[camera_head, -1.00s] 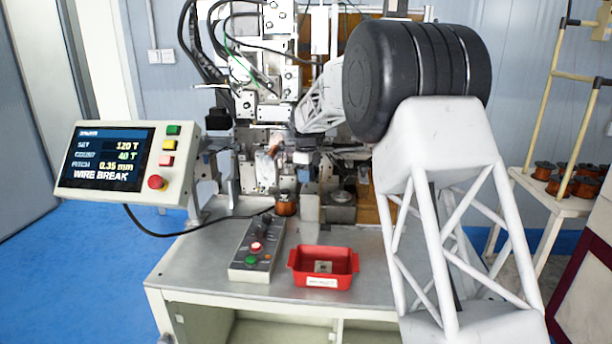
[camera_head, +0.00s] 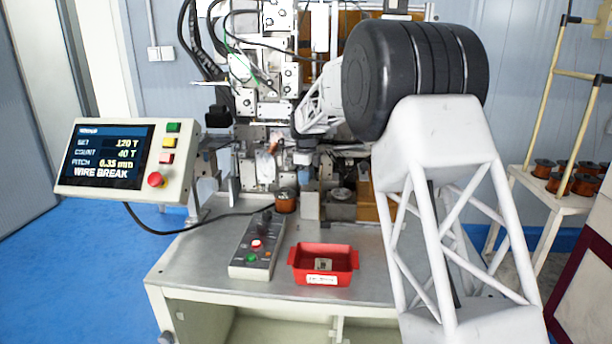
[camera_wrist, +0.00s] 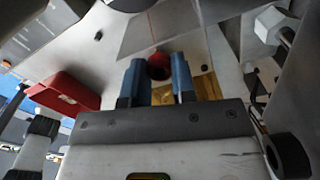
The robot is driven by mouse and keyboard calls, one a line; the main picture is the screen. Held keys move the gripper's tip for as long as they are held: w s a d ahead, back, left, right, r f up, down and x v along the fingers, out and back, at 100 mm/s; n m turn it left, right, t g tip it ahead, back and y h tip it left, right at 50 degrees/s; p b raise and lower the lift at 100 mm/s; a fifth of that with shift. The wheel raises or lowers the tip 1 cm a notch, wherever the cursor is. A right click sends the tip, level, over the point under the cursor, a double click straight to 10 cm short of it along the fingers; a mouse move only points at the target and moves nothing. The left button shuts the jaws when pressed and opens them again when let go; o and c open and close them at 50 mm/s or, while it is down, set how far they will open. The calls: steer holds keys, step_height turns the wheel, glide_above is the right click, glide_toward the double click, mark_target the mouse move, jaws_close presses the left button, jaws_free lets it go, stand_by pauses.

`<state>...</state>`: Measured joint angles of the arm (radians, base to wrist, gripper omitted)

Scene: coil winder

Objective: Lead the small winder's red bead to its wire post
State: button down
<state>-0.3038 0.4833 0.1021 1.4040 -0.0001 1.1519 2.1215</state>
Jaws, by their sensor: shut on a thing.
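In the wrist view my gripper (camera_wrist: 158,82) has two blue fingers. The round red bead (camera_wrist: 158,66) sits between their tips, and the fingers are shut on it. A pale metal plate lies just beyond the bead. In the head view the small winder (camera_head: 262,150) stands at the back of the bench. My arm reaches into its middle from the right. The gripper and bead cannot be made out there, among the machine parts. I cannot pick out the wire or the wire post in either view.
A red tray (camera_head: 322,281) holding a small part sits at the bench front, beside a button box (camera_head: 256,247). A copper spool (camera_head: 286,204) stands behind them. The screen panel (camera_head: 126,162) at left reads WIRE BREAK. Machine brackets crowd the space around my arm's end.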

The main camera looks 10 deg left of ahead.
steer(key=shift+f, duration=0.45)
steer(key=c, duration=0.9)
jaws_free()
steer(key=shift+o, duration=0.2)
steer(key=shift+r, duration=3.9)
